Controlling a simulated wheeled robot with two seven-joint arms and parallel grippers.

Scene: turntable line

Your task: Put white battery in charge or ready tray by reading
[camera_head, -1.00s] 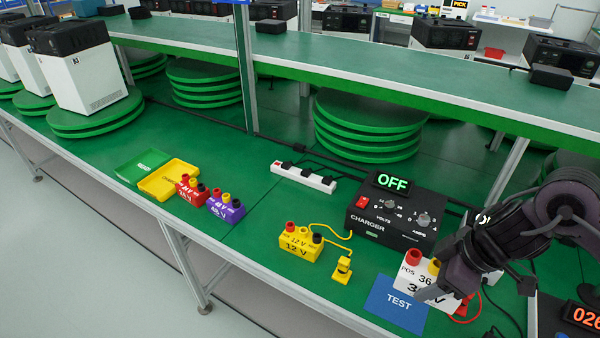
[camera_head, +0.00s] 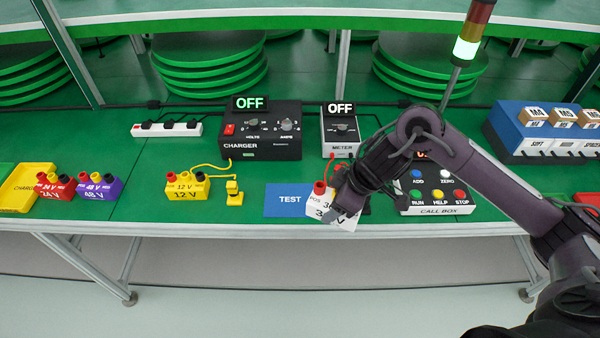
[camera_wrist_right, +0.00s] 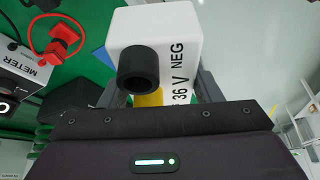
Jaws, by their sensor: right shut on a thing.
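The white 36 V battery (camera_head: 325,207) is at the right edge of the blue TEST mat (camera_head: 287,201). A red terminal shows on its top. My right gripper (camera_head: 345,208) is shut on it; I cannot tell whether it touches the table. In the right wrist view, the battery (camera_wrist_right: 180,45) shows its black terminal and NEG marking. The meter (camera_head: 341,138) behind it reads OFF, with red leads in front. The yellow charge tray (camera_head: 17,200) is at the far left, with part of a green tray (camera_head: 5,170) beside it. My left gripper is out of view.
Red (camera_head: 55,186) and purple (camera_head: 98,187) batteries stand by the yellow tray. A yellow 12 V battery (camera_head: 187,187) stands left of the mat. The charger (camera_head: 262,135) reads OFF. A call box (camera_head: 437,198) is right of the gripper.

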